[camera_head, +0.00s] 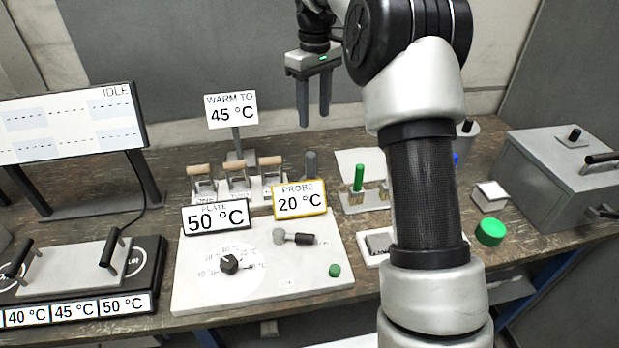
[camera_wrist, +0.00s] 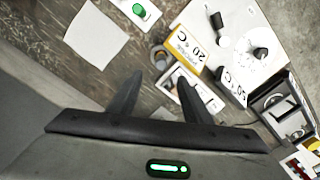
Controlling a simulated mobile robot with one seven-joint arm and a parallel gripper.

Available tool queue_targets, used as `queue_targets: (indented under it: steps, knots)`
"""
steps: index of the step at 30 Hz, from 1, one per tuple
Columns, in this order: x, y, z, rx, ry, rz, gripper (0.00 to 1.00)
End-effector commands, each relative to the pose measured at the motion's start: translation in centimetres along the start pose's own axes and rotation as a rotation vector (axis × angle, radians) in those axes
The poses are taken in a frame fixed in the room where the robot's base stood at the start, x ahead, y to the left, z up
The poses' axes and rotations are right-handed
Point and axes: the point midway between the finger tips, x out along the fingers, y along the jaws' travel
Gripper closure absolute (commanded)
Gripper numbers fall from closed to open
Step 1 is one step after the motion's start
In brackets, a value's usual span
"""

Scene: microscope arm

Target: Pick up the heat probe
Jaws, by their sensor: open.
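My gripper (camera_head: 314,118) is open and empty, its fingers pointing down, high above the back of the bench. It also shows in the wrist view (camera_wrist: 160,82). Two things could be the heat probe, and I cannot tell which. One is an upright grey cylinder (camera_head: 310,163) behind the yellow-edged "PROBE 20 °C" sign (camera_head: 300,201). The other is a dark-handled piece with a grey head (camera_head: 297,238) lying on the white plate unit (camera_head: 330,268). In the wrist view, a grey round top (camera_wrist: 158,54) shows beyond and between the fingertips, beside the sign (camera_wrist: 186,50).
Wooden-handled pieces (camera_head: 236,175) stand left of the grey cylinder. A rack with a green cylinder (camera_head: 358,177) is to its right. The "WARM TO 45 °C" sign (camera_head: 231,110) stands behind. A grey box (camera_head: 565,170) is at right and a display (camera_head: 70,122) at left.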

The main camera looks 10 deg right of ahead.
Motion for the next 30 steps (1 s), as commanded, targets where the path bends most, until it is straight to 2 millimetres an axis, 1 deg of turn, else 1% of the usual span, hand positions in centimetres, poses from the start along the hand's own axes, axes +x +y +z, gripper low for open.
queue_targets:
  steps: [1,3,10,13,20,27,30]
  knots:
    - [1.4,0.0,0.1,0.0,-0.004,-0.002,0.55]
    - [3.0,-0.1,0.1,0.0,-0.004,-0.003,0.55]
    - [7.5,-0.1,0.0,0.001,-0.002,-0.001,0.55]
    - [8.7,-0.1,0.0,0.002,0.0,-0.001,0.55]
    - [10.2,-0.2,-0.2,0.002,0.0,0.0,0.55]
    - [13.7,-0.5,-0.5,0.001,-0.001,-0.001,0.55]
    - [14.4,-0.5,-0.6,0.001,0.0,0.0,0.55]
